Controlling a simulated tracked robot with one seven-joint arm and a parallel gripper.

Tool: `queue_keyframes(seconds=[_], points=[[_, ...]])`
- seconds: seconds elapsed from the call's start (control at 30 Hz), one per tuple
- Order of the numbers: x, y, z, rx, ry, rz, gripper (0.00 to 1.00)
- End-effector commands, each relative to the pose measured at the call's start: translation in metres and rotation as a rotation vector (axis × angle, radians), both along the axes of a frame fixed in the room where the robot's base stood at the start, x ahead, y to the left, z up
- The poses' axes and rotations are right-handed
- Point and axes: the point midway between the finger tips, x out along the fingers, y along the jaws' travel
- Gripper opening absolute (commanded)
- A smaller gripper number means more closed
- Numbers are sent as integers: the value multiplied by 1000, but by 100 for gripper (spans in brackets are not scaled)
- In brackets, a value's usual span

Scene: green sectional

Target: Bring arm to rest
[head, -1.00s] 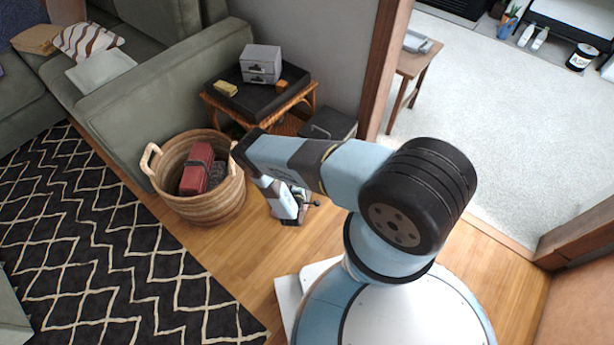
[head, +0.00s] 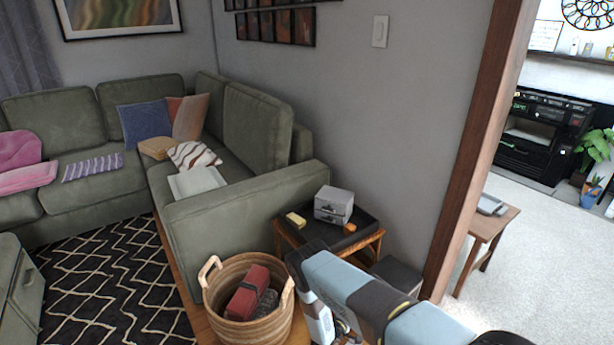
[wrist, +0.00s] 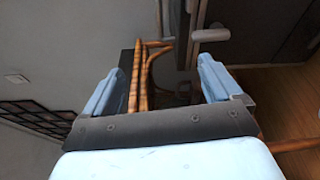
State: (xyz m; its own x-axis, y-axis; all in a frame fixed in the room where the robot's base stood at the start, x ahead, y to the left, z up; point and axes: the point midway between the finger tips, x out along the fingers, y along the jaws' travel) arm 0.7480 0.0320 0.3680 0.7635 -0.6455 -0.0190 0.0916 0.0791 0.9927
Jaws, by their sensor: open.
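My arm reaches in from the bottom right of the head view, folded in front of my body. In the wrist view my gripper (wrist: 165,85) has its two light blue fingers wide apart, with nothing held between them. Behind the gap show the rattan legs of the side table (wrist: 139,75), apart from the fingers. In the head view the gripper's tips are hidden or cut off at the bottom edge, near the basket and side table.
A wicker basket (head: 222,298) with a red item (head: 247,291) inside stands left of my arm. The side table holds a black tray (head: 362,233) with a grey box (head: 333,205). A green sectional (head: 240,200) is behind. A wooden door frame (head: 470,150) rises to the right.

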Motion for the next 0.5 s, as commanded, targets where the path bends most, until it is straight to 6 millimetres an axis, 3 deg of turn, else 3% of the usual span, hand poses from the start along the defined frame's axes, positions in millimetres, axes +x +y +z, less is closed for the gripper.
queue_keyframes(seconds=[0.03, 0.2, 0.5], points=[[12, 0, 20, 1, -7, -37, 92], [39, -4, 78, 7, -7, -156, 92], [70, -16, 182, 45, 8, -357, 92]])
